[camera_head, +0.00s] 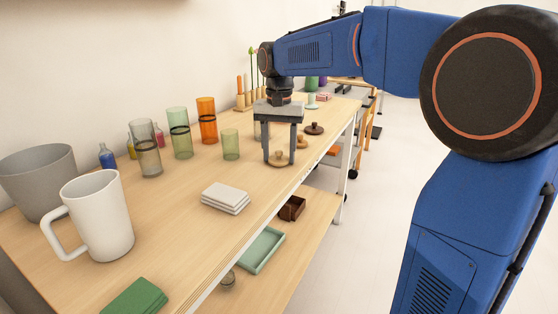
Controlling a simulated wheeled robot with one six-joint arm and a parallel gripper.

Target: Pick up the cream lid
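A round cream lid (279,160) with a small knob lies on the wooden shelf top near its front edge. My gripper (280,161) points straight down over it, its two fingers wide apart. The fingertips are low, one on each side of the lid, close to the shelf top. The fingers look open; whether either one touches the lid's rim is too small to tell. A brown lid (302,143) and a dark red lid (314,128) lie farther back to the right.
Left of my gripper stand a short green glass (230,145), an orange glass (206,121) and taller glasses. White stacked cloths (226,196) and a white pitcher (101,216) are nearer. A lower shelf holds a green tray (262,250).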

